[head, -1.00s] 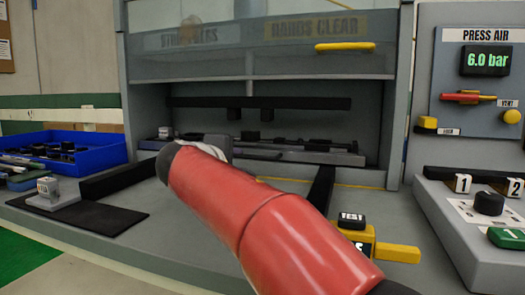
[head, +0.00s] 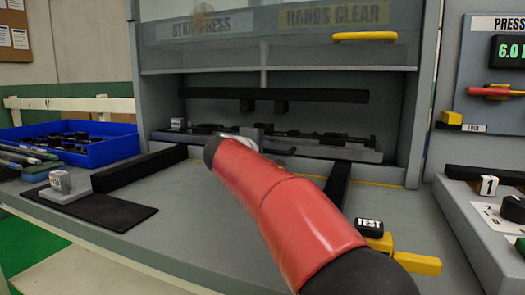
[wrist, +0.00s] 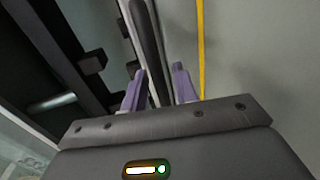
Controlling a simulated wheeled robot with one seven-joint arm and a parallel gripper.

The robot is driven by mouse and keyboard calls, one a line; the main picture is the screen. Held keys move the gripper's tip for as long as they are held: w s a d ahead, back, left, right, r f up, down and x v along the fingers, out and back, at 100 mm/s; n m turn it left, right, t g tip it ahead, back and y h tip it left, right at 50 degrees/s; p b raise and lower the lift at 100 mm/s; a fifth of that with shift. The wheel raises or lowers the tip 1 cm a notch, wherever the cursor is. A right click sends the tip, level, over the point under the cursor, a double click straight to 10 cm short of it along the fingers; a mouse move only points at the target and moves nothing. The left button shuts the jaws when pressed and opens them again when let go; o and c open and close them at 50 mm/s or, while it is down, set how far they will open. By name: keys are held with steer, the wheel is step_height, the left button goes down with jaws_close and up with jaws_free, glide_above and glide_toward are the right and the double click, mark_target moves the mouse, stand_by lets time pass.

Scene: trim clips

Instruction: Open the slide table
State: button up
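The slide table (head: 365,153) is a low grey plate with dark fittings, sitting inside the press under the raised clear guard. My red arm crosses the head view and its end reaches the slide table's front middle, hiding most of my gripper there. In the wrist view my gripper (wrist: 158,88) shows two purple fingers, apart. A long dark grey bar (wrist: 149,45) runs between them, along the press front. I cannot tell whether the fingers touch it.
A black bar (head: 220,93) with two blocks hangs above the slide table. Black rails flank the front, left (head: 140,168) and right (head: 338,185). The yellow guard handle (head: 365,36) is above. A TEST button (head: 369,227) stands front right. A blue bin (head: 108,150) is at left.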

jaws_close()
steer(key=shift+s+a+f+b, duration=0.15)
steer(key=shift+s+a+b, duration=0.1)
steer(key=shift+s+b, duration=0.25)
steer(key=f+b+v, duration=0.1)
steer(key=b+v, duration=0.1)
steer(key=v, duration=0.5)
steer(key=f+b+v, duration=0.2)
steer(key=v, duration=0.6)
steer(key=s+f+b+v, duration=0.1)
steer(key=f+b+v, duration=0.1)
steer(key=v, duration=0.6)
steer(key=shift+a+r, duration=0.15)
steer(key=shift+a, duration=0.1)
steer(key=shift+s+a, duration=0.1)
steer(key=shift+s, duration=0.25)
